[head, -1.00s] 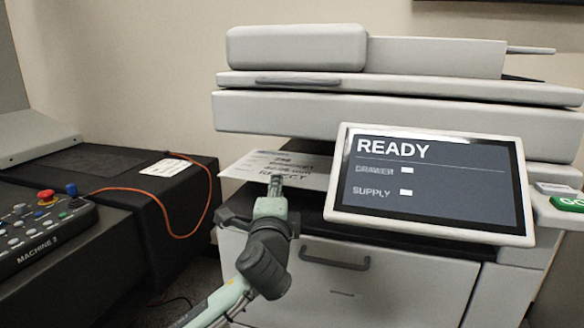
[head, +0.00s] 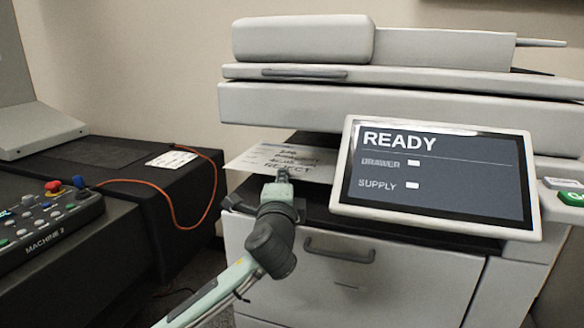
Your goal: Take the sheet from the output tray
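The printed sheet (head: 255,158) lies in the output slot of the grey copier, its left end sticking out past the machine's side. Bold dark print shows on it. The output tray under it is mostly hidden by the sheet and my arm. My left gripper (head: 283,175) is at the sheet's front edge, its fingertips overlapping the sheet in the head view. The fingers look close together, but I cannot tell whether the sheet is between them. My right gripper is not in view.
The copier's tilted screen (head: 437,180) reads READY and stands just right of my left gripper. A drawer handle (head: 338,250) is below. At left are a dark table (head: 120,152) with an orange cable (head: 180,222) and a button panel (head: 45,222).

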